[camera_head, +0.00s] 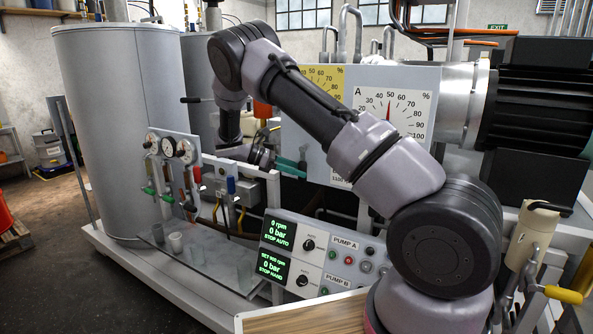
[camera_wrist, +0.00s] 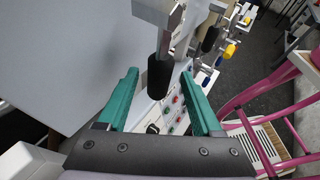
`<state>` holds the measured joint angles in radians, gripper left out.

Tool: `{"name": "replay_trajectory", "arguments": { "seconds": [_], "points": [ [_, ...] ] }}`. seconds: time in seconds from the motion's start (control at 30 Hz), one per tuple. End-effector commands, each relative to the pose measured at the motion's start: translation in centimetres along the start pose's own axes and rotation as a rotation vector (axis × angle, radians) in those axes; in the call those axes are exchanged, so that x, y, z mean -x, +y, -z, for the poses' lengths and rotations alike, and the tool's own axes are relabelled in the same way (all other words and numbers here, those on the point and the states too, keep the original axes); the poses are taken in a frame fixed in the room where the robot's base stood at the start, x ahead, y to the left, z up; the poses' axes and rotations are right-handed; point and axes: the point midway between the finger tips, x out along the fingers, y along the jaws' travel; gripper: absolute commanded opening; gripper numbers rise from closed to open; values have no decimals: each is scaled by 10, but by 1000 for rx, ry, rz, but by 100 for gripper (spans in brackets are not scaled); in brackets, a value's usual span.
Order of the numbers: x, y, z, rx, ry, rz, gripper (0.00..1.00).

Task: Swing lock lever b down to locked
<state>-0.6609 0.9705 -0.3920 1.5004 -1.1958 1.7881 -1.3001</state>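A lever with a black grip (camera_wrist: 160,76) and a metal arm (camera_wrist: 165,35) shows in the wrist view, in front of a large pale grey surface. No letter on it can be read, so I cannot tell whether it is lock lever b. My gripper (camera_wrist: 158,80) is open, with one green finger on each side of the black grip in the picture. Gaps show on both sides; how deep the grip sits between the fingers is unclear. In the head view my gripper (camera_head: 296,167) is beside the grey gauge box, and the lever there is too small to make out surely.
The gauge box (camera_head: 448,84) stands right of my gripper, partly behind my arm. The pump panel (camera_head: 315,258) is below. Coloured valve handles (camera_head: 231,185) and round gauges (camera_head: 168,146) stand left. Pink rails (camera_wrist: 262,95) are at right in the wrist view.

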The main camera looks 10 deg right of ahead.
Motion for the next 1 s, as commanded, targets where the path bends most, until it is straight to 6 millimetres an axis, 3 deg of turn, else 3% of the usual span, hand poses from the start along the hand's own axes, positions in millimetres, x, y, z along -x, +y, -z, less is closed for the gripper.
{"name": "replay_trajectory", "arguments": {
  "seconds": [0.27,0.7,1.0],
  "points": [
    [14,1,0,-2,1,-5,67],
    [94,1,0,-1,0,-3,67],
    [108,0,0,0,0,0,67]
  ]
}}
